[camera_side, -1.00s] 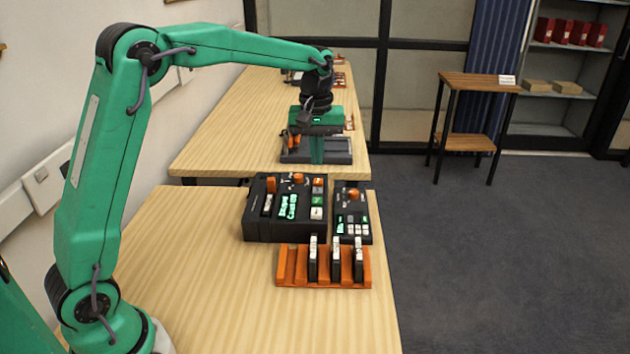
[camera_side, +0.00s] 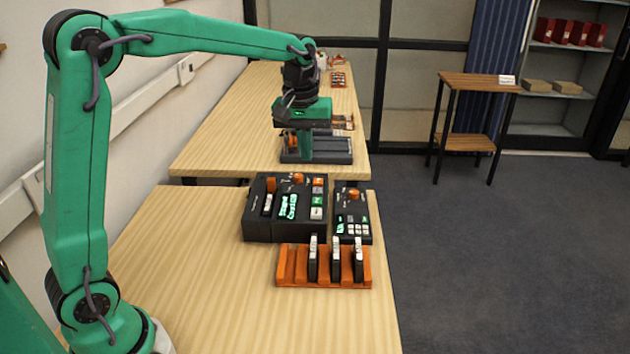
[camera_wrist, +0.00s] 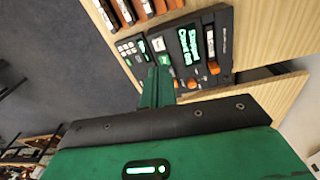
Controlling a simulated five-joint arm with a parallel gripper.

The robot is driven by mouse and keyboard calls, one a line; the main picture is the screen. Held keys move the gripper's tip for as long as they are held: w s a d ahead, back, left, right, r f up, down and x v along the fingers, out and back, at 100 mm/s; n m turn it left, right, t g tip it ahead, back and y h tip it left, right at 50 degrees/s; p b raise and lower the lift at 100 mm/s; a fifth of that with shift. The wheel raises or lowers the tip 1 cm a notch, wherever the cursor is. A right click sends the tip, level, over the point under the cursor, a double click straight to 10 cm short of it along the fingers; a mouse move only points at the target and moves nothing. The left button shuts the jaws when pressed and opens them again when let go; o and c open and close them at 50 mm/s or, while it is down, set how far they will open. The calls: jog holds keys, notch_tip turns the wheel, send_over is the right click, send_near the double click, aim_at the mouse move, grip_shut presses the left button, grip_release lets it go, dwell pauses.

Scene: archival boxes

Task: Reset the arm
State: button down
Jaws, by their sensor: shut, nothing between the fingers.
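My gripper (camera_side: 306,148) is shut and empty in the side view. It is held in the air over the black device area, with its fingers pointing down. In the wrist view my gripper (camera_wrist: 157,88) shows as a green body with shut fingers in the middle. Below and nearer the camera stand a large black console (camera_side: 262,228) with orange knobs and lit green displays, and a smaller black keypad unit (camera_side: 352,205). An orange rack (camera_side: 300,280) with several slots holds three upright black cartridges in its right part.
The near wooden table (camera_side: 190,270) is clear left of the console. On the far table (camera_side: 215,145) a dark tray unit (camera_side: 325,157) and small items lie behind my gripper. A wooden side stand (camera_side: 480,80) and shelves (camera_side: 560,110) are at the right.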

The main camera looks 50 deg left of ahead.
jog(key=s+d+m+t, duration=0.2)
jog(key=s+m+t, duration=0.2)
jog(key=s, duration=1.9)
jog(key=m, duration=0.3)
jog(key=shift+s+d+m+t, duration=0.3)
jog(key=shift+s+d, duration=0.1)
jog(key=shift+r, duration=0.1)
dwell(1.0)
